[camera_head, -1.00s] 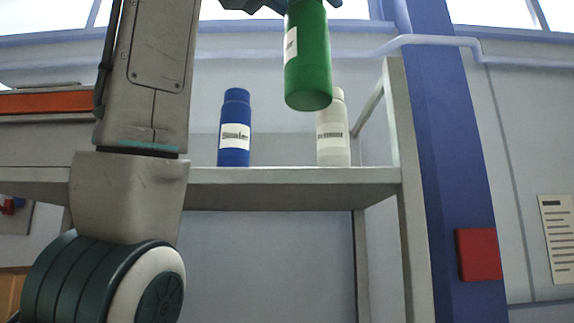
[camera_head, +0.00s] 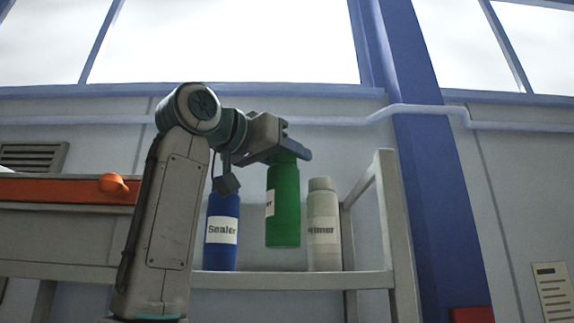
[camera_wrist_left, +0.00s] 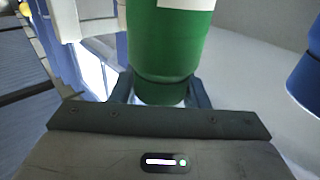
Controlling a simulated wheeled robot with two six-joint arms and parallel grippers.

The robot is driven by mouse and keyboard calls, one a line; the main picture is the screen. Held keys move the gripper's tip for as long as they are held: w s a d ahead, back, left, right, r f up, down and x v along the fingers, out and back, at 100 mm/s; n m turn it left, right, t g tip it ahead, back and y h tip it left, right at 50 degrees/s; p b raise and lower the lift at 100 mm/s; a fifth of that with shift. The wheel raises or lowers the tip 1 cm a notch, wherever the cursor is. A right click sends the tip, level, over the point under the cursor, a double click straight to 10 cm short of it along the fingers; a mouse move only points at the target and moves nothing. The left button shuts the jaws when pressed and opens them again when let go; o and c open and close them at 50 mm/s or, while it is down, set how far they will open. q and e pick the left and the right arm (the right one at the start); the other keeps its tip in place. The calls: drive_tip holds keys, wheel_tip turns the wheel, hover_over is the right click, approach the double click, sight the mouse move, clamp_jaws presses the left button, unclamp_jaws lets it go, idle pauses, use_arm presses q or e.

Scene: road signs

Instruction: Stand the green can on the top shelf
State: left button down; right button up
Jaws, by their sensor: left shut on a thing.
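The green can (camera_head: 284,212) hangs upright below my left gripper (camera_head: 288,158), which is shut on its upper end. In the head view the can is between a blue can (camera_head: 222,230) labelled Sealer and a pale can (camera_head: 324,225), with its bottom a little above the level of the top shelf (camera_head: 290,281). The green can also fills the middle of the left wrist view (camera_wrist_left: 168,50), between the fingers. Most of its label is turned away. My right gripper is not in view.
The blue and pale cans stand on the shelf, with a gap between them. A shelf post (camera_head: 398,230) rises at the right end. An orange beam (camera_head: 60,190) with a knob lies at left. A blue column (camera_head: 440,150) stands behind at right.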

sight(283, 197)
use_arm(q)
drive_tip(key=f, duration=0.1)
drive_tip(key=f+p, duration=0.1)
drive_tip(key=shift+w+f, duration=0.2)
drive_tip(key=shift+f, duration=0.15)
drive_tip(key=shift+s+f, duration=0.15)
drive_tip(key=shift+f, duration=0.45)
drive_tip(key=c, duration=1)
unclamp_jaws()
drive_tip(key=shift+o, duration=0.9)
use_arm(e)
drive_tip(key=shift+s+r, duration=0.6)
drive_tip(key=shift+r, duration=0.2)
use_arm(q)
drive_tip(key=shift+r, duration=0.1)
